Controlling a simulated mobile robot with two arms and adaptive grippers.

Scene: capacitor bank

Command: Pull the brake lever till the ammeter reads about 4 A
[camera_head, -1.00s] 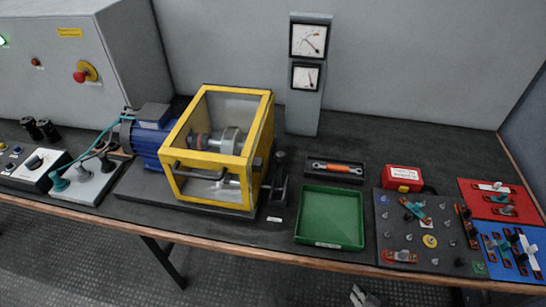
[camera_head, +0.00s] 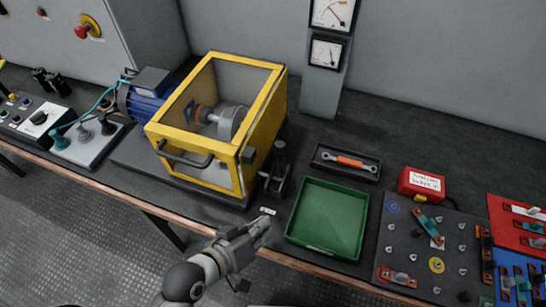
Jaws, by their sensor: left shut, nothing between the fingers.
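The brake lever (camera_head: 279,160) is a dark upright lever with a black knob, beside the right side of the yellow guarded machine (camera_head: 217,135). Two white dial meters stand on a grey column: an upper one (camera_head: 332,13), cut by the picture's top edge, and a lower one (camera_head: 326,53). Their scales are too small to read, and I cannot tell which is the ammeter. My left gripper (camera_head: 264,229) is shut and empty at the bench's front edge, below the lever in the picture and apart from it. My right gripper is not in view.
A green tray (camera_head: 328,216) lies right of the lever, with a wrench holder (camera_head: 345,163) behind it. A red box (camera_head: 421,183) and component boards (camera_head: 430,250) are farther right. A small control box (camera_head: 40,118) stands at left. The guard's front handle (camera_head: 184,158) sticks out.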

